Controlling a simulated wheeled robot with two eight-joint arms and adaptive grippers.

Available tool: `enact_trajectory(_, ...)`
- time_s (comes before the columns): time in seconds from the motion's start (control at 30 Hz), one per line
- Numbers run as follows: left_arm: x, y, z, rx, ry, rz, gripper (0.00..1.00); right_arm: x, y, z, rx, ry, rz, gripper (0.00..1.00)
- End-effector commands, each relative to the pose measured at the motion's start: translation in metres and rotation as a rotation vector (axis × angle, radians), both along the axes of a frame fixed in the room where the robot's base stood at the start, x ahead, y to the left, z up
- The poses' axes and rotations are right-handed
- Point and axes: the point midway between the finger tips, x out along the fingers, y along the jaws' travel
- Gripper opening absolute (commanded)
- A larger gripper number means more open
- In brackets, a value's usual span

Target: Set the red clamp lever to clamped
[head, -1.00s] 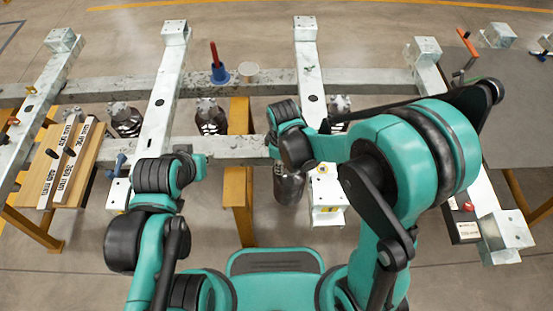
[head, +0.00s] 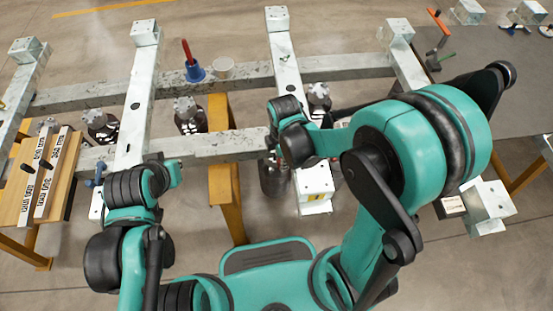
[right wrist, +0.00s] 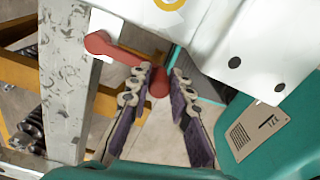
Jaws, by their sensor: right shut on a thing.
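The red clamp lever (right wrist: 118,48) shows in the right wrist view as a red arm with a round boss at its left end, beside a pale metal frame beam. Its other end lies between the fingertips of my right gripper (right wrist: 158,83), which is shut on it. In the head view my right arm reaches over the middle of the frame. The held lever cannot be made out there. My left arm is bent at the left of the head view, and its gripper cannot be seen.
Pale steel frame beams (head: 140,95) cross the area. A wooden board (head: 52,175) with labelled bars is at left. A grey table (head: 490,70) is at right.

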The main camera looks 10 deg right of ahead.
Motion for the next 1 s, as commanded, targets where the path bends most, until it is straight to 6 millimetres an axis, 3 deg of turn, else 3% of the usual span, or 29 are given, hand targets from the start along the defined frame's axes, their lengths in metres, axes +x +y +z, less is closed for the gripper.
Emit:
enact_trajectory(0.53, 0.0, 0.0, -0.0002, 0.0, 0.0, 0.0, 0.0, -0.0009, -0.0062, -0.0001, -0.007, 0.001, -0.01, 0.0)
enact_trajectory(0.57, 0.0, 0.0, -0.0002, 0.0, 0.0, 0.0, 0.0, -0.0009, -0.0062, -0.0001, -0.007, 0.001, -0.01, 0.25)
enact_trajectory(0.63, 0.0, 0.0, -0.0002, 0.0, 0.0, 0.0, 0.0, -0.0009, -0.006, -0.0001, -0.006, 0.001, -0.01, 0.4)
enact_trajectory(1.0, 0.0, 0.0, -0.0001, 0.0, 0.0, 0.0, 0.0, -0.0004, -0.0047, 0.0037, -0.004, -0.001, -0.008, 0.4)
